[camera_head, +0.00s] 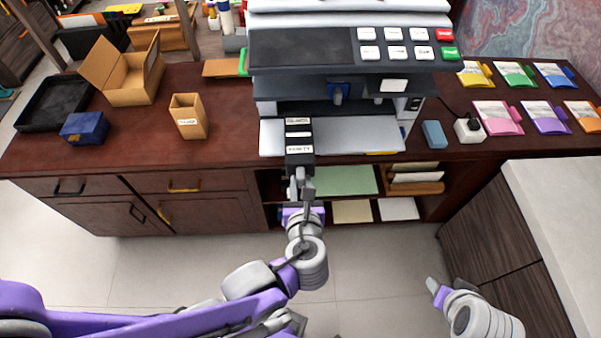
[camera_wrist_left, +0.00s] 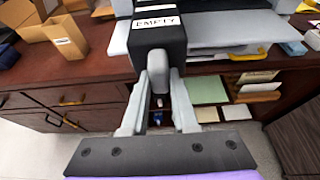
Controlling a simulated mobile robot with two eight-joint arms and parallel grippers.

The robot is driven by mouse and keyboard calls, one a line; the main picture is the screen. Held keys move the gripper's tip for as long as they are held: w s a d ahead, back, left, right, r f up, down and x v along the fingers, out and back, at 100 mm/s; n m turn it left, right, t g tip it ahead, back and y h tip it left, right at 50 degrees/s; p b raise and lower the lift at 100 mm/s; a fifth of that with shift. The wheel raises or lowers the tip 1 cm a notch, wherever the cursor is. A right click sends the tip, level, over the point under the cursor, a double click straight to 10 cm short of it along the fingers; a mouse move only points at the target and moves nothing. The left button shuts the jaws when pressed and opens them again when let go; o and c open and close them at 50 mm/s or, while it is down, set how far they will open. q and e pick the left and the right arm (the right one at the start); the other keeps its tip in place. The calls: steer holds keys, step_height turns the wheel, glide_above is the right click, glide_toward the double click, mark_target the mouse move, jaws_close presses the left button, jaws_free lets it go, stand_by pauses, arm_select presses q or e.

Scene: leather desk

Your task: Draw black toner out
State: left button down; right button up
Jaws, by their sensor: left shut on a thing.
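The black toner cartridge (camera_head: 299,137), with white labels, one reading EMPTY, sticks out of the front of the printer (camera_head: 300,55) over its lowered grey front flap (camera_head: 350,138). In the left wrist view the toner (camera_wrist_left: 158,38) shows its end with a grey handle tab. My left gripper (camera_head: 301,183) is shut on that tab, and it shows in the left wrist view (camera_wrist_left: 158,88) with a finger on each side. How much of the toner is still inside the printer is hidden. My right gripper (camera_head: 436,286) is at the lower right, away from the desk, its fingers unclear.
An open cardboard box (camera_head: 130,80), a black tray (camera_head: 55,103), a blue box (camera_head: 84,128) and a small labelled carton (camera_head: 188,117) stand on the left. Several coloured packets (camera_head: 497,118) lie at right. A blue block (camera_head: 434,134) and a white block (camera_head: 469,130) sit beside the flap.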

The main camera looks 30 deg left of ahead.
arm_select(q)
steer(key=shift+s+d, duration=0.55)
steer(key=shift+s, duration=0.35)
steer(key=shift+s+d, duration=0.5)
steer(key=shift+s, duration=0.4)
